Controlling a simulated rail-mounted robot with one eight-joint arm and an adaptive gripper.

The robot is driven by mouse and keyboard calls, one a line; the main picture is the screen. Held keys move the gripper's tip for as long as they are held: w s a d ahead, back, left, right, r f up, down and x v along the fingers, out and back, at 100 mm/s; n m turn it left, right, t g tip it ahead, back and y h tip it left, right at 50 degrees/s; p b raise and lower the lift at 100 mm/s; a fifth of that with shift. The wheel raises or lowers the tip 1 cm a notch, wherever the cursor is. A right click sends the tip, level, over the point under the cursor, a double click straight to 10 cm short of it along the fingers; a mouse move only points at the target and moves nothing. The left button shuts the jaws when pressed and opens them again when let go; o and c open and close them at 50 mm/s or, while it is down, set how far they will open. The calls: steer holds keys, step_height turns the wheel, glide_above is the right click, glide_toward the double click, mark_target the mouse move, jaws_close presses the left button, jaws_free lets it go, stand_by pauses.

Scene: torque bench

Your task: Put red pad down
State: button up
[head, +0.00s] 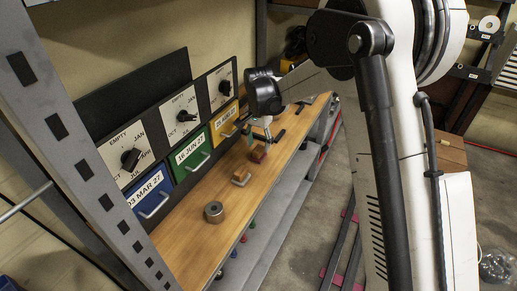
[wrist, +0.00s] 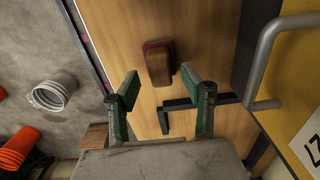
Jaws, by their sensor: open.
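The red pad (wrist: 158,64) is a small wooden-brown block with a dark red edge. It lies on the wooden bench top (wrist: 120,20). In the head view the red pad (head: 257,154) sits in front of the drawers. My gripper (wrist: 162,82) is open, with its green-lined fingers apart. In the wrist view the fingertips lie just below the pad and nothing is held between them. In the head view my gripper (head: 260,132) is just above and behind the pad. The exact gap in height is hard to tell.
A tan block (head: 240,177) and a round metal piece (head: 213,211) stand on the bench nearer the head camera. A black L-shaped piece (wrist: 178,103) lies by my fingers. The yellow drawer's grey handle (wrist: 262,55) juts out at the right.

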mark_target(259, 148)
step_height(259, 148, up, 9)
steer(key=s+d+r+n+t, duration=0.1)
steer(key=s+d+r+t, duration=0.1)
steer(key=s+d+r, duration=0.55)
steer(key=s+d+r+n+t, duration=0.2)
steer(key=s+d+r, duration=0.35)
steer(key=s, duration=0.45)
steer(key=s+d+f+n+t, duration=0.1)
steer(key=s+d+f, duration=0.1)
steer(key=s, duration=0.6)
steer(key=s+d+f+n+t, duration=0.1)
steer(key=s+d+t, duration=0.1)
steer(key=s+d, duration=0.3)
steer(key=s, duration=0.4)
steer(key=shift+d+f+n, duration=0.25)
steer(key=shift+f+n, duration=0.05)
steer(key=shift+f, duration=0.05)
steer(key=shift+s, duration=0.1)
steer(key=o, duration=0.5)
